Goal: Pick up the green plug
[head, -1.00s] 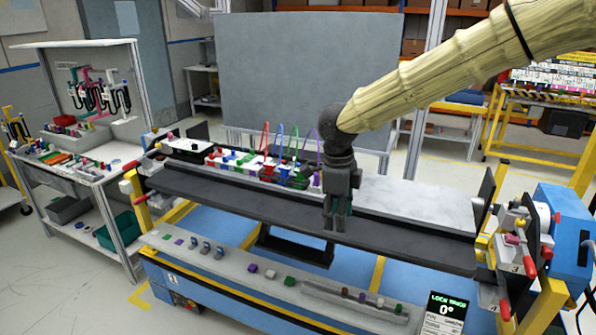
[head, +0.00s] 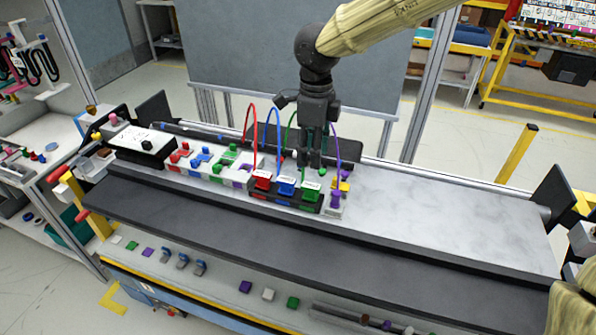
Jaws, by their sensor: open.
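A green plug (head: 310,190) sits in a dark block on the dashboard module, at the right end of a row with a red plug (head: 262,180) and a blue plug (head: 286,186). A green cable rises behind it, partly hidden by my gripper. My gripper (head: 313,164) points down just above and behind the green plug. Its fingers are open, and I see nothing held between them. Whether a fingertip touches the plug or cable cannot be told.
A purple plug with a purple cable (head: 336,198) stands close on the right. Red and blue cables arch up on the left. White blocks with a green connector (head: 229,153) lie further left. The pale panel (head: 430,215) at right is clear. Small coloured parts lie on the front ledge.

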